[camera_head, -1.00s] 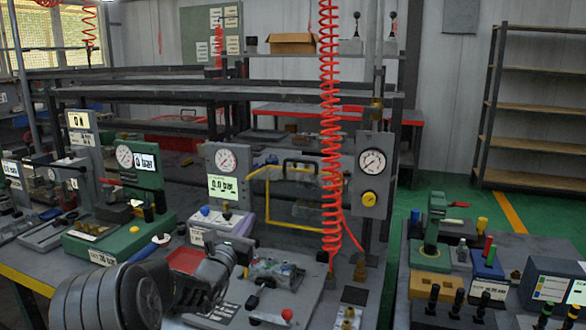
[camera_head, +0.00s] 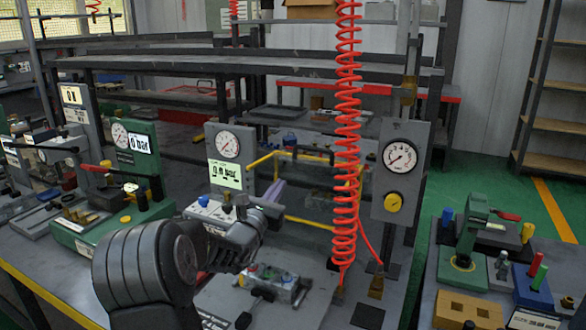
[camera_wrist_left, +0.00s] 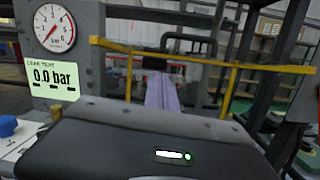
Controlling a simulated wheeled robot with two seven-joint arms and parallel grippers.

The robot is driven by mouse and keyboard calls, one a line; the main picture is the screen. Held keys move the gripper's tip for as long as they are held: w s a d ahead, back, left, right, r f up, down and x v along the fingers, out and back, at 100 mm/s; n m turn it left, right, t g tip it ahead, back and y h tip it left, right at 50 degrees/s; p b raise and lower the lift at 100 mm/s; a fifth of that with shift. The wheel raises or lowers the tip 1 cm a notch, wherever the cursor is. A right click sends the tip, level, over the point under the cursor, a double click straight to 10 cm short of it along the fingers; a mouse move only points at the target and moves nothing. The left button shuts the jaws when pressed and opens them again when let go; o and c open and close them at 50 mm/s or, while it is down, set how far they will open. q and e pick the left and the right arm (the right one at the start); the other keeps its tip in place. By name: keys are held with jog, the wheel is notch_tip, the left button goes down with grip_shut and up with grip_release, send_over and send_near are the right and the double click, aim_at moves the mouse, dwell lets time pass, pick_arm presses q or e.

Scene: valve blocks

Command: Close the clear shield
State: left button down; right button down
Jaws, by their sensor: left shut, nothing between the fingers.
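The clear shield is a see-through panel with a yellow frame (camera_head: 318,223), standing at the back of the test station, right of the gauge panel. Its yellow bar (camera_wrist_left: 215,61) crosses the left wrist view. My left gripper (camera_head: 277,188) is at the shield's left side. Its pale purple fingers are together and empty, also in the wrist view (camera_wrist_left: 162,93). They overlap the yellow frame in the picture; I cannot tell whether they touch it. A valve block (camera_head: 272,280) with coloured parts lies in front of the shield. My right gripper is not in view.
A gauge panel (camera_head: 225,160) reading 0.0 bar stands left of the shield. A red coiled hose (camera_head: 346,130) hangs in front of the shield's right side. A grey gauge post (camera_head: 402,175) stands to the right. Green and grey stations (camera_head: 130,220) fill the left bench.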

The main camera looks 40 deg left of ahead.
pick_arm(q)
jog(key=p+x, duration=0.1)
jog(key=x, duration=0.8)
jog(key=shift+w+p, duration=0.35)
jog(key=shift+p, duration=0.05)
jog(key=shift+a, duration=0.15)
